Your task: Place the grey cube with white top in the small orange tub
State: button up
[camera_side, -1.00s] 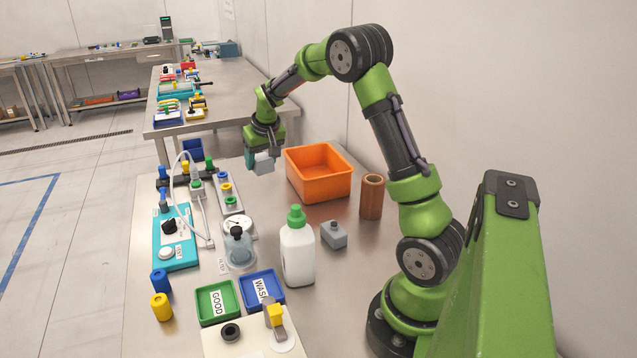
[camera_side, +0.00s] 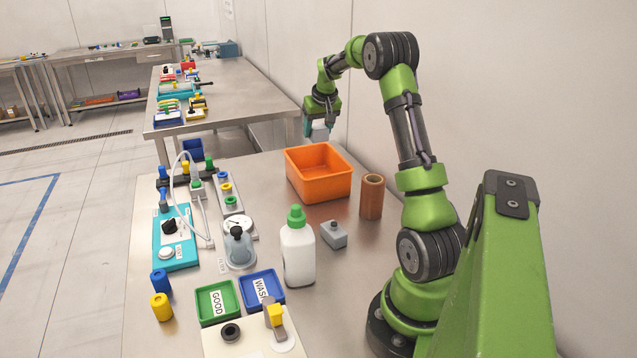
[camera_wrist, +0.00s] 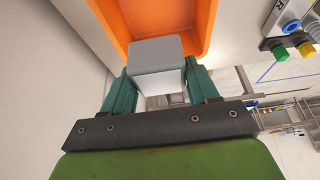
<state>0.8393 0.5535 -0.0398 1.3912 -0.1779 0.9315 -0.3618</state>
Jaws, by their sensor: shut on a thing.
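My gripper (camera_side: 320,121) is shut on the grey cube with white top (camera_side: 319,134), which is held in the air near the far rim of the orange tub (camera_side: 312,191). In the wrist view the cube (camera_wrist: 154,53) sits between the two teal fingers of my gripper (camera_wrist: 162,86), showing a grey face and a whiter one. The orange tub (camera_wrist: 206,22) lies beyond the cube there, with the cube overlapping part of its opening. In the side view the fingers partly hide the cube, and the tub looks empty.
A brown cylinder (camera_side: 371,197) stands right of the tub. A small grey block with a knob (camera_side: 333,236) and a white bottle with a green cap (camera_side: 297,254) stand nearer. Valves and a hose crowd the left side. A wall is close on the right.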

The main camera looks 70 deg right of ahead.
send_near(317, 173)
jog(key=a+f, duration=0.2)
jog(key=f, duration=0.1)
jog(key=a+f, duration=0.1)
jog(key=f, duration=0.1)
jog(key=shift+w+a, duration=0.1)
jog(key=o, duration=1.1)
jog(key=shift+f, duration=0.15)
